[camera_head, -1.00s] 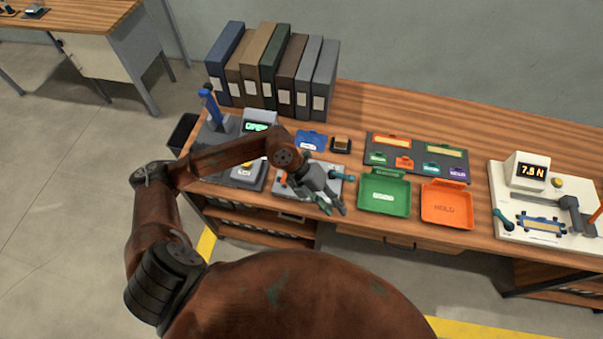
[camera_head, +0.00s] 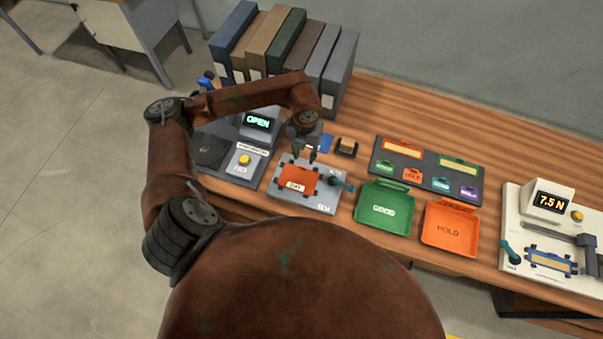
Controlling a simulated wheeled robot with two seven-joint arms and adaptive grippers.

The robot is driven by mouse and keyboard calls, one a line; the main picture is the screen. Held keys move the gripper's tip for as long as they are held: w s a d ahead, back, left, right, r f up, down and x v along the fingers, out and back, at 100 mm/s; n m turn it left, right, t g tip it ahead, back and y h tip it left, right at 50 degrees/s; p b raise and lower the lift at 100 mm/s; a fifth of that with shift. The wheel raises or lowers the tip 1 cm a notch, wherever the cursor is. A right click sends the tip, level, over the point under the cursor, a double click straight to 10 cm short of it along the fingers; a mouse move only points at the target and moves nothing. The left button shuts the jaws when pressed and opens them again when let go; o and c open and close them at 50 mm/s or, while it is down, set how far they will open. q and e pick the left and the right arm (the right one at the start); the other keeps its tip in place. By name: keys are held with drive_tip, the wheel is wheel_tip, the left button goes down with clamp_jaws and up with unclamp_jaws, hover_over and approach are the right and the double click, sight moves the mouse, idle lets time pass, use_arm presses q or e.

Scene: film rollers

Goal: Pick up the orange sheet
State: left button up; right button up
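The orange sheet (camera_head: 297,180) lies flat on a grey plate (camera_head: 320,205) with dark clips around it, near the front of the bench. A pale label shows on the sheet. My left gripper (camera_head: 306,156) points down just behind and above the sheet's far edge. Its fingers look apart, with nothing seen between them. They are small in this view, and I see no contact with the sheet. My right gripper is not in view.
A teal-handled lever (camera_head: 341,184) stands at the plate's right. A device reading OPEN (camera_head: 258,123) is to the left. A green tray (camera_head: 384,208) and an orange HOLD tray (camera_head: 450,228) lie to the right. Binders (camera_head: 335,75) stand behind; a blue piece (camera_head: 326,143) is partly hidden.

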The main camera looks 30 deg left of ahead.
sight(302, 167)
use_arm(q)
drive_tip(key=shift+s+f, duration=0.15)
drive_tip(key=shift+f, duration=0.45)
drive_tip(key=shift+s+f, duration=0.15)
drive_tip(key=shift+f, duration=0.45)
drive_tip(key=f, duration=0.3)
drive_tip(key=shift+s+f, duration=0.15)
drive_tip(key=shift+s, duration=0.1)
drive_tip(key=shift+f, duration=0.1)
drive_tip(key=c, duration=0.7)
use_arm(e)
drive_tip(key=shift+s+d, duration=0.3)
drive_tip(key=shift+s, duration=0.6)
use_arm(q)
drive_tip(key=shift+c, duration=0.2)
